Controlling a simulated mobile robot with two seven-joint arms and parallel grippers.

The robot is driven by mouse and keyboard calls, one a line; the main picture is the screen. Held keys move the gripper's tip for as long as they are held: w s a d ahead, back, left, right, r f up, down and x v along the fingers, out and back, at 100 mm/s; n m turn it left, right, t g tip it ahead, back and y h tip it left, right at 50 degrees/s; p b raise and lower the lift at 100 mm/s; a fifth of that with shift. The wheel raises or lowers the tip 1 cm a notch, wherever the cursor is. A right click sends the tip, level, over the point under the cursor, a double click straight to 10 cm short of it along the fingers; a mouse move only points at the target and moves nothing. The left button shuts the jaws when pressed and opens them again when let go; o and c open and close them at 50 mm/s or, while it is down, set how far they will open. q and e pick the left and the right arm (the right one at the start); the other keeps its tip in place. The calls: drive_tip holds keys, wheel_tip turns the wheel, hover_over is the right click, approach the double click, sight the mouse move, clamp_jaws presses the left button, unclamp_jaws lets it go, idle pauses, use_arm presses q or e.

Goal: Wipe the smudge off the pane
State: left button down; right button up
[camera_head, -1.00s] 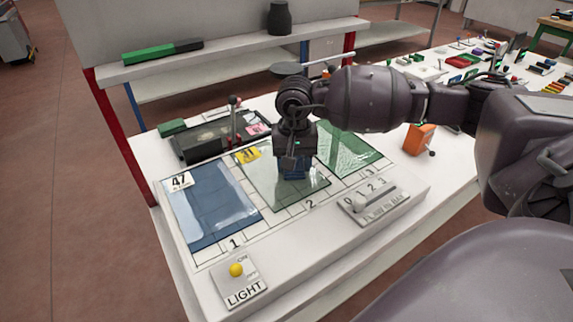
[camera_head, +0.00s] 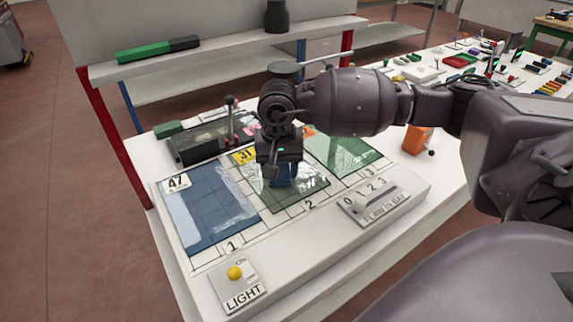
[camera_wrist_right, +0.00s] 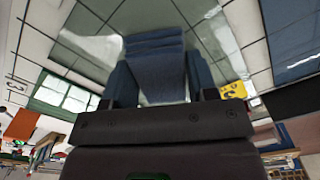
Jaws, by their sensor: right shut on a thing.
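My right gripper (camera_head: 281,172) is shut on a blue cloth or pad (camera_wrist_right: 158,72), held low over the middle pane (camera_head: 312,196) in bay 2. Contact with the glass cannot be told for sure. The pane is pale green and carries a yellow tag marked 31 (camera_head: 243,156). In the wrist view, pale patches (camera_wrist_right: 92,44) show on the glass beside the pad; I cannot tell smudge from reflection. The gripper hides part of the pane in the head view. My left gripper is not in view.
A blue pane (camera_head: 207,208) tagged 47 lies in bay 1, a green pane (camera_head: 350,155) in bay 3. A flaw-in-bay slider (camera_head: 373,203) and a light button (camera_head: 235,273) sit at the front. A dark lever box (camera_head: 200,146) stands behind, an orange block (camera_head: 417,140) at right.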

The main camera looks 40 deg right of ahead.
sight(263, 186)
drive_tip(key=shift+a+f, duration=0.2)
drive_tip(key=shift+a, duration=1)
drive_tip(key=shift+a+f, duration=0.2)
drive_tip(key=shift+a, duration=1)
drive_tip(key=shift+c, duration=0.4)
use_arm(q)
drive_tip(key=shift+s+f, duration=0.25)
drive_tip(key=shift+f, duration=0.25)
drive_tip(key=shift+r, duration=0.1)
use_arm(e)
drive_tip(key=shift+r, duration=0.15)
